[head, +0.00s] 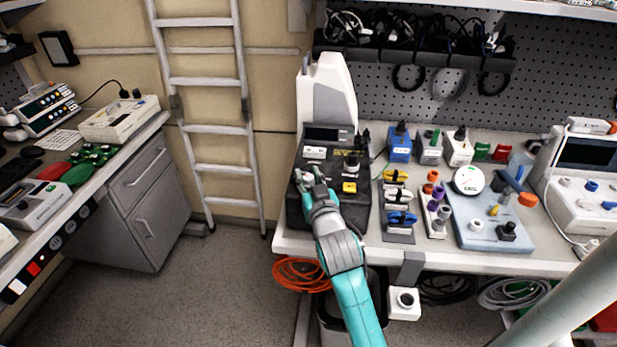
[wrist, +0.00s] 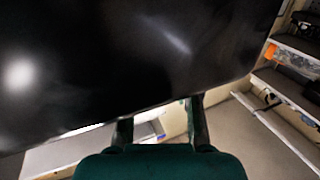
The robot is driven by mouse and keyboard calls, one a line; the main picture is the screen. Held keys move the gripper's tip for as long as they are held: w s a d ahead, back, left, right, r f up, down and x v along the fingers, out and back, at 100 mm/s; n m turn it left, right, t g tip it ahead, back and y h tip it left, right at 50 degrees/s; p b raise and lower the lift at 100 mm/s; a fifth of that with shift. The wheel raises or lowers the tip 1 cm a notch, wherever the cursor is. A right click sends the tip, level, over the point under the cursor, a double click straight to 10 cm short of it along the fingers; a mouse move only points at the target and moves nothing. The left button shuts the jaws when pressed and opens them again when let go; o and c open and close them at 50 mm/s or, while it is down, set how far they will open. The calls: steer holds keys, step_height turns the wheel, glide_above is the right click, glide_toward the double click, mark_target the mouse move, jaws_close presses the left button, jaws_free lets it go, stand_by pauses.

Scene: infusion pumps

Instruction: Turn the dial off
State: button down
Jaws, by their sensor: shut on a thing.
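A dark pump unit (head: 292,211) with a tall pale back housing (head: 328,92) stands at the left end of the bench in the head view. My gripper (head: 306,178) is at the left part of its sloping front panel, shut on a dial there. The fingers mostly hide that dial, so its setting cannot be read.
Right of the unit are clips on a stand (head: 398,237), several coloured connectors and a light blue board (head: 487,230) with knobs. A ladder (head: 205,127) leans at the left wall. Orange cable (head: 300,274) hangs below the bench edge. The floor at left is clear.

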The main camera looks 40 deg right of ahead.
stand_by(0.6)
steer(key=c, duration=0.8)
jaws_free()
steer(key=v, duration=1.2)
steer(key=shift+d, duration=0.1)
steer(key=shift+s, duration=0.1)
